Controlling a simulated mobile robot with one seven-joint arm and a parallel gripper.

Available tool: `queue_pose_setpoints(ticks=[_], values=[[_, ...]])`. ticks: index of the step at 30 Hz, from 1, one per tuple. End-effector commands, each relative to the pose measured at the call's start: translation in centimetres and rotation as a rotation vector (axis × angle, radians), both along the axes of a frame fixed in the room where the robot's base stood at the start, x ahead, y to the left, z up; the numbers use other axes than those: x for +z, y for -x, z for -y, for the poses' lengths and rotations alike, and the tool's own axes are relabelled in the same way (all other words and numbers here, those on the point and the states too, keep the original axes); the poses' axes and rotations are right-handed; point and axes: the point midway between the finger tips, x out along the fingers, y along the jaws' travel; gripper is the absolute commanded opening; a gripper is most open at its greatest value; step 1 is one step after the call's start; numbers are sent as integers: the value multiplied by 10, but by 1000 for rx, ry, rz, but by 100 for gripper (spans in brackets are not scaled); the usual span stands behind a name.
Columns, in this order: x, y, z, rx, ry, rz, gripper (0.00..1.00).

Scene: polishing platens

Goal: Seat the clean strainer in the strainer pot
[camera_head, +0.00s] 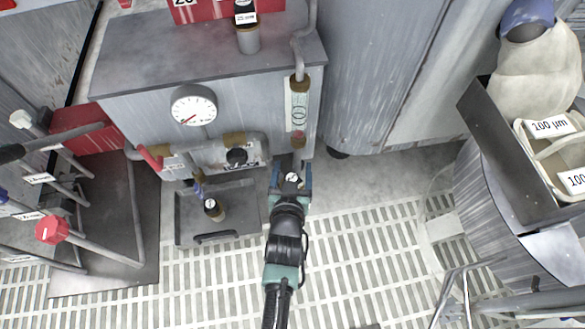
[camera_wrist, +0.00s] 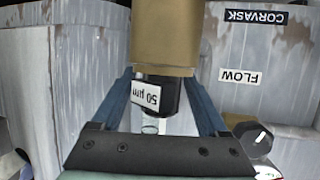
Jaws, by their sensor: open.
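My gripper (camera_head: 291,184) is at the front of the grey cabinet, below the sight glass. In the wrist view my open fingers (camera_wrist: 165,103) stand on both sides of a black strainer cap (camera_wrist: 163,94) labelled 50 µm. The cap adjoins a wide brown cylinder (camera_wrist: 165,38), which looks like the strainer pot; the strainer's body is hidden. I cannot tell how deep it sits or whether it is clean. A grey strainer (camera_head: 248,40) with a labelled black cap stands on the cabinet.
The sight glass (camera_head: 299,108) and its pipework are close above my gripper. A gauge (camera_head: 194,105) and red valve handle (camera_head: 150,157) are to the left. A lever rack (camera_head: 120,225) stands farther left. Grated floor (camera_head: 345,255) is clear right of my arm.

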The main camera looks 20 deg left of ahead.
Motion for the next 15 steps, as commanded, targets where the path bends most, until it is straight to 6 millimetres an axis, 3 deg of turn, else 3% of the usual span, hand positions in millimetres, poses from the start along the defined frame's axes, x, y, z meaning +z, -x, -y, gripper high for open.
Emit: queue_pose_setpoints(ticks=[8, 15], values=[[5, 9, 3, 0, 1, -4, 77], [26, 48, 16, 0, 2, -5, 77]])
